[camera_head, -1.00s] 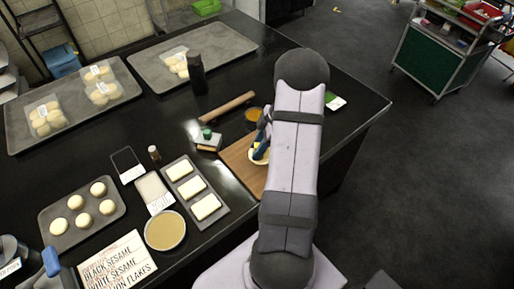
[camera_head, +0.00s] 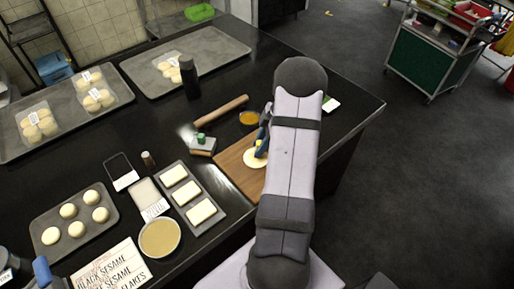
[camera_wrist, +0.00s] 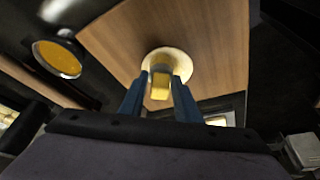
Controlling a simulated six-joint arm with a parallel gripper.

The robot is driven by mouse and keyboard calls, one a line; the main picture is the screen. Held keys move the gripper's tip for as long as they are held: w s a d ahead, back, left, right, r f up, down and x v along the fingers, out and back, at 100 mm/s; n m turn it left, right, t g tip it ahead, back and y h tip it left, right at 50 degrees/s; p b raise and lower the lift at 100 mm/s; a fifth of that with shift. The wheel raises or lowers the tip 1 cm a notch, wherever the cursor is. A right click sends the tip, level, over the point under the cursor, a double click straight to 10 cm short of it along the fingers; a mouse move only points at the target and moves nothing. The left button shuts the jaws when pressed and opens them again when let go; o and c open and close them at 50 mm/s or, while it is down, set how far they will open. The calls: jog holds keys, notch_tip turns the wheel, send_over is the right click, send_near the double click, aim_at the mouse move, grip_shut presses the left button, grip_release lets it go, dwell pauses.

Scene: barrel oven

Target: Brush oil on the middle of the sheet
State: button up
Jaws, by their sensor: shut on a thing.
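A round pale dough sheet (camera_head: 254,158) lies on the wooden board (camera_head: 232,157), partly hidden by my arm in the head view. In the wrist view the sheet (camera_wrist: 166,56) shows behind my fingers, on the board (camera_wrist: 205,35). My gripper (camera_wrist: 158,88) is shut on a brush with a yellow head (camera_wrist: 160,86), which appears in front of the sheet. I cannot tell whether the brush touches it. In the head view my gripper's blue fingers (camera_head: 262,138) are over the sheet. A bowl of orange-yellow oil (camera_head: 249,118) stands behind the board; it also shows in the wrist view (camera_wrist: 58,60).
A rolling pin (camera_head: 220,109) and a green-topped item (camera_head: 202,145) lie left of the oil bowl. A tray of pale blocks (camera_head: 190,197), a round tub (camera_head: 160,237) and a tray of dough balls (camera_head: 75,218) are further left. A dark bottle (camera_head: 189,77) stands behind.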

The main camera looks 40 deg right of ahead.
dwell(0.4)
jog(key=shift+s+a+f+b, duration=0.15)
jog(key=shift+a+b, duration=0.25)
jog(key=shift+a, duration=0.5)
jog(key=shift+a, duration=0.1)
jog(key=shift+a, duration=0.15)
jog(key=shift+s+a+b, duration=0.1)
jog(key=shift+a+b, duration=0.2)
jog(key=shift+a, duration=0.5)
jog(key=shift+d, duration=0.15)
jog(key=shift+d+r, duration=0.2)
jog(key=shift+d, duration=0.75)
jog(key=shift+d+b, duration=0.1)
jog(key=shift+b, duration=0.2)
